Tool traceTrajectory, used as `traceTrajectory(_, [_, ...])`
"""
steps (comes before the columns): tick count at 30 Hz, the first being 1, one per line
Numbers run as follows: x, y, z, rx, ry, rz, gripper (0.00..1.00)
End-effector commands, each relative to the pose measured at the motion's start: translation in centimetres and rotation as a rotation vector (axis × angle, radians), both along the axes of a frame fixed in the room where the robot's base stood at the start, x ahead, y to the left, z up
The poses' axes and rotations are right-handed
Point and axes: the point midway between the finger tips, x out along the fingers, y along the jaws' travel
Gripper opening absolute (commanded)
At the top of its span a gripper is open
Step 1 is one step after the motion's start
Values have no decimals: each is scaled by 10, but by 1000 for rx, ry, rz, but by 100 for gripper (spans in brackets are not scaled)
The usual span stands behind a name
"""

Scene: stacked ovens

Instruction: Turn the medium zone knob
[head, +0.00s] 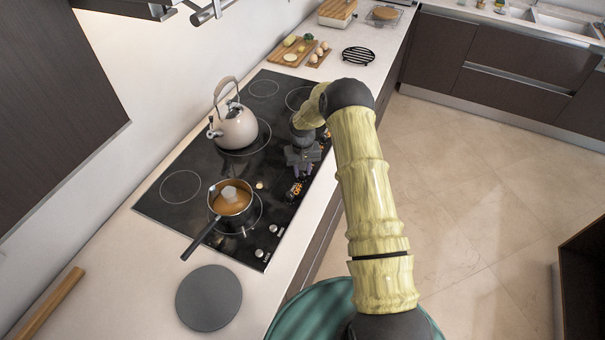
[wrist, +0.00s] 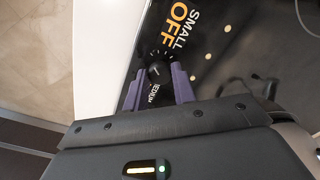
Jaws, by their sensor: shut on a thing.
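The medium zone knob (wrist: 159,73) is a small dark round knob at the edge of the black cooktop (head: 180,215). A partly covered white label that seems to read MEDIUM shows beside it in the wrist view. My gripper (wrist: 158,86) has its two purple fingers on either side of the knob and is shut on it. In the head view my gripper (head: 302,168) is low over the cooktop's right edge, and the knob between its fingers is hidden or too small to tell. An orange OFF readout (wrist: 182,35) with the word SMALL lies just beyond the knob.
A pale kettle (head: 234,130) and a saucepan (head: 231,203) with orange-brown contents stand on the cooktop, left of my gripper. Other knobs (head: 272,228) sit at the front right corner. A grey round plate (head: 209,298) lies on the near counter. Floor (head: 460,180) is open to the right.

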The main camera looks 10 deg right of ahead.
Motion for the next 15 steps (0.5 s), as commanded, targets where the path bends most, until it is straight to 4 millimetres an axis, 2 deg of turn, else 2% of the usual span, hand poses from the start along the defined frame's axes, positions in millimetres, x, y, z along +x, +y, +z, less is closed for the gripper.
traceTrajectory(6, [0, 1, -1, 2, -1, 112, 3])
traceTrajectory(15, [0, 1, 0, 2, 1, 158, 3])
